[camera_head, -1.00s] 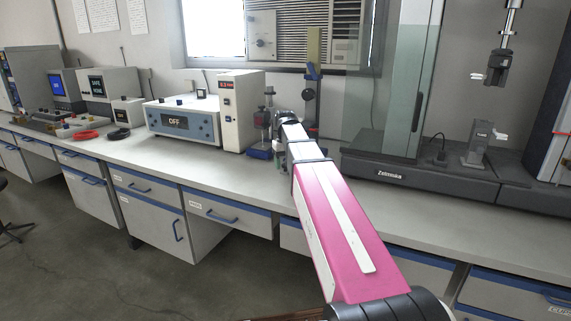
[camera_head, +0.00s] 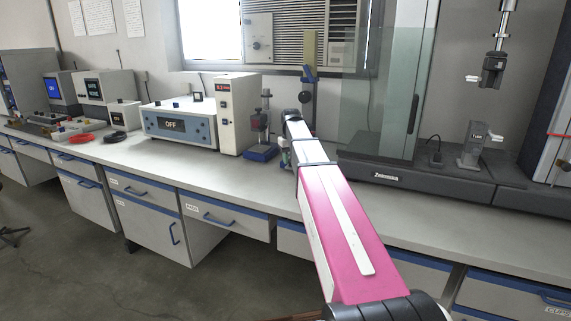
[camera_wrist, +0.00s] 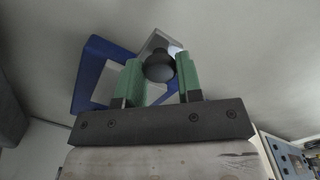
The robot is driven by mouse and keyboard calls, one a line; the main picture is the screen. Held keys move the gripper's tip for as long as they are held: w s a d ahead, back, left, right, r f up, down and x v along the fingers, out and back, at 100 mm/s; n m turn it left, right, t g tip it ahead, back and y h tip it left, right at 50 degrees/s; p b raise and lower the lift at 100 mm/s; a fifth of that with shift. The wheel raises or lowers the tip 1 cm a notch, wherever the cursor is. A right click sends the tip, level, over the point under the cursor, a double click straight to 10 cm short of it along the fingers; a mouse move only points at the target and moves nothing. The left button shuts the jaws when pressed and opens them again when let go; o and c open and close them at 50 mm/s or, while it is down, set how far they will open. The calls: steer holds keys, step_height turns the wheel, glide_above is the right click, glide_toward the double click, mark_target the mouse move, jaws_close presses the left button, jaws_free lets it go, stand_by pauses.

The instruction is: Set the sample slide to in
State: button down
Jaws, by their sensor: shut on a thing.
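In the wrist view, the two green fingers of my gripper (camera_wrist: 160,78) stand either side of a round black knob (camera_wrist: 158,66) and are shut on it. A blue frame (camera_wrist: 88,75) with a pale grey inner part lies behind the knob and fingers. I cannot tell whether the knob belongs to the sample slide or how far in the slide sits. In the head view, my arm reaches to the bench beside a tall blue and olive stand (camera_head: 309,75), and its own links hide the fingers and the knob.
A small device on a blue base (camera_head: 262,153) stands left of my arm. A white tower (camera_head: 231,115) and a box reading OFF (camera_head: 172,124) are further left. A glass-sided machine (camera_head: 387,176) stands close on the right. The bench front is clear.

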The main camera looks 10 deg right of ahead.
steer(key=shift+w, duration=0.1)
steer(key=c, duration=0.8)
jaws_free()
steer(key=shift+r, duration=0.1)
step_height(320, 180, up, 11)
steer(key=shift+f, duration=0.15)
